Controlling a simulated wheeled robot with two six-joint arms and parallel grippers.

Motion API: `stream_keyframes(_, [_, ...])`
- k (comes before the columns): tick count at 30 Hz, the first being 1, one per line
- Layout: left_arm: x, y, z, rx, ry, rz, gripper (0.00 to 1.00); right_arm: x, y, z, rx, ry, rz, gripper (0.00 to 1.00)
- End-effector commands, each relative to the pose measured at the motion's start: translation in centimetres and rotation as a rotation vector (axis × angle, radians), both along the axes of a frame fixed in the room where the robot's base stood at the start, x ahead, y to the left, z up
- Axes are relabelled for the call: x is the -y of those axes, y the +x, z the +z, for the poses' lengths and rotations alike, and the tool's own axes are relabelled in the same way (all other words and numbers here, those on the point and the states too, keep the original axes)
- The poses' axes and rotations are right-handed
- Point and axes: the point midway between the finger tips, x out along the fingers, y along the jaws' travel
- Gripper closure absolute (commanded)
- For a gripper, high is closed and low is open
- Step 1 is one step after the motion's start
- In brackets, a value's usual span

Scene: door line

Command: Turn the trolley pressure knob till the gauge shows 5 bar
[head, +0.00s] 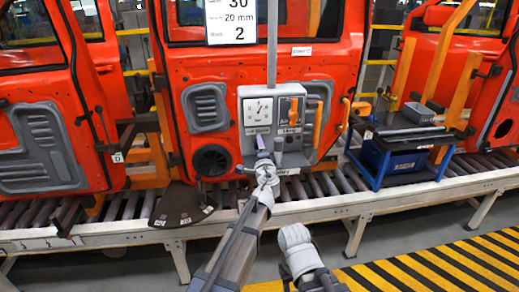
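A grey panel (303,152) hangs in front of the middle red door. A white round gauge (258,112) with a dark needle sits at its upper left; its numbers are too small to read.
Red doors stand along a roller conveyor (340,186). A blue-framed trolley (408,145) with a grey tray (418,112) and a blue bin stands at right. A dark curved plate (183,204) lies at left. Yellow-black floor stripes (440,268) are at lower right.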

Motion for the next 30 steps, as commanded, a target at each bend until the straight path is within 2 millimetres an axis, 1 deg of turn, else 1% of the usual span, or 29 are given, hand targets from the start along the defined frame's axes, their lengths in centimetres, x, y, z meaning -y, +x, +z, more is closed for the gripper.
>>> stream_keyframes(8, [0.0, 0.0, 0.0, 0.001, 0.001, 0.001, 0.24, 0.0, 0.0, 0.0, 0.0, 0.0, 0.0, 0.5])
stream_keyframes(13, [0.1, -0.7, 0.1, 0.001, 0.001, 0.0, 0.24, 0.0, 0.0, 0.1, 0.0, 0.0, 0.0, 0.5])
stream_keyframes(17, [0.4, -2.2, 0.1, 0.0, 0.001, 0.0, 0.24, 0.0, 0.0, 0.1, 0.0, 0.0, 0.0, 0.5])
stream_keyframes(25, [1.3, -6.5, 0.3, 0.0, 0.001, -0.001, 0.24, 0.0, 0.0, 0.3, 0.0, 0.0, -0.001, 0.5])
stream_keyframes(27, [1.5, -7.3, 0.3, 0.0, 0.001, -0.001, 0.24, 0.0, 0.0, 0.3, 0.0, 0.0, -0.001, 0.5])
stream_keyframes(30, [1.6, -7.7, 0.3, 0.001, 0.001, 0.0, 0.24, 0.0, 0.0, 0.3, 0.0, 0.0, -0.001, 0.5])
